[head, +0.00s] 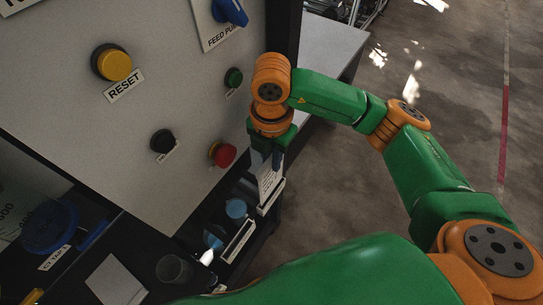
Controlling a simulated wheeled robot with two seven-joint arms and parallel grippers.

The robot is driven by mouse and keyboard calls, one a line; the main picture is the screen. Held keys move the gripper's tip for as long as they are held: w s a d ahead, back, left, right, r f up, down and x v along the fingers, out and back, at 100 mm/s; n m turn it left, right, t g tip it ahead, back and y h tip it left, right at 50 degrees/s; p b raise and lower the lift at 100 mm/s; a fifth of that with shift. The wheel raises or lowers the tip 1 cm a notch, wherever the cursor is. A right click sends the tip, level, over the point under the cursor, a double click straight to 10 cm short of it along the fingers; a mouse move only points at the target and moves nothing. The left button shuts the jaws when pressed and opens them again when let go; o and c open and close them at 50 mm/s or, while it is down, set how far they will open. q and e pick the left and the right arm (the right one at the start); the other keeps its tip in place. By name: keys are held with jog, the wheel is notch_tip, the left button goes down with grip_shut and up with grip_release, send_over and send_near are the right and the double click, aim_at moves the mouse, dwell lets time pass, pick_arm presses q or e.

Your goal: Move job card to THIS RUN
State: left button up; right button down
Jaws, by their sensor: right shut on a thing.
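My right gripper (265,160) points down beside the right edge of the grey control panel. It is shut on the job card (268,181), a white card with print on it too small to read. The card hangs below the fingers, just over or partly in a dark holder (272,203) with a pale front edge; I cannot tell which. A second holder with a white label (238,240) is below and left of it. I cannot read THIS RUN on either. My left gripper is not in view.
The grey panel (130,150) carries a yellow RESET button (112,64), a red button (223,154), a black button (163,141) and a green button (233,77). A dark cup (172,268) and a pale sheet (115,282) are on the dark desk. Floor at right is clear.

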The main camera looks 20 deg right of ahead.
notch_tip(320, 180, down, 5)
jog(key=b, duration=0.4)
jog(key=shift+r, duration=0.15)
dwell(0.7)
jog(key=c, duration=0.8)
grip_release()
jog(key=shift+o, duration=0.2)
jog(key=shift+r, duration=0.1)
notch_tip(320, 180, up, 7)
jog(key=p, duration=0.5)
jog(key=shift+r+p, duration=0.1)
jog(key=shift+p, duration=0.2)
